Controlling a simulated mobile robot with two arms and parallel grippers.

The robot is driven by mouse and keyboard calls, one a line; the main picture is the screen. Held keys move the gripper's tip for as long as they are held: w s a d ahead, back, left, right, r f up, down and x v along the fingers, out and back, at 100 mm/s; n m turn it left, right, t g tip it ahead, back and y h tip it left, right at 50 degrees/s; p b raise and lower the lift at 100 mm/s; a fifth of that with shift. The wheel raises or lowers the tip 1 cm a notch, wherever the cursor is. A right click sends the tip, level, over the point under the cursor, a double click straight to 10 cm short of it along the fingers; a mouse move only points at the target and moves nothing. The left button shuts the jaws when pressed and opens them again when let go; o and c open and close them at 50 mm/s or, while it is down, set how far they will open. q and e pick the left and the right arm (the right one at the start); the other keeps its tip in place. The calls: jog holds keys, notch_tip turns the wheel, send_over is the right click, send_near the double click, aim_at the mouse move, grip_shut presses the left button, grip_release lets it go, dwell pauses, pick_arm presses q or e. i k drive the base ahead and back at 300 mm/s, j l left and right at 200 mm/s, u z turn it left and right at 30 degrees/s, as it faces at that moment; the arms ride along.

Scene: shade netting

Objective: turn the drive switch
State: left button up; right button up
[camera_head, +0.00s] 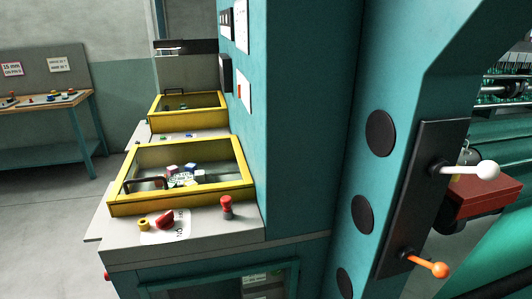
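A red rotary switch knob (165,219) sits on a white label plate (180,231) on the grey sloped ledge of the teal machine; it looks like the drive switch. The label has dark marks, too small to read surely. A small yellow ring-shaped part (143,224) is just left of the knob. A red post-like knob (226,207) stands to its right. Neither of my grippers is in view, and nothing touches the switch.
Two yellow-framed boxes (119,201) with dark handles stand behind the ledge; the nearer holds small coloured pieces. A teal column (300,110) rises at right, with a white-knobbed lever (487,170) and an orange lever (440,270). A bench (40,104) stands far left. Floor between is clear.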

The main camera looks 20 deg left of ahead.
aim_at(166, 222)
jog(key=u, duration=1.3)
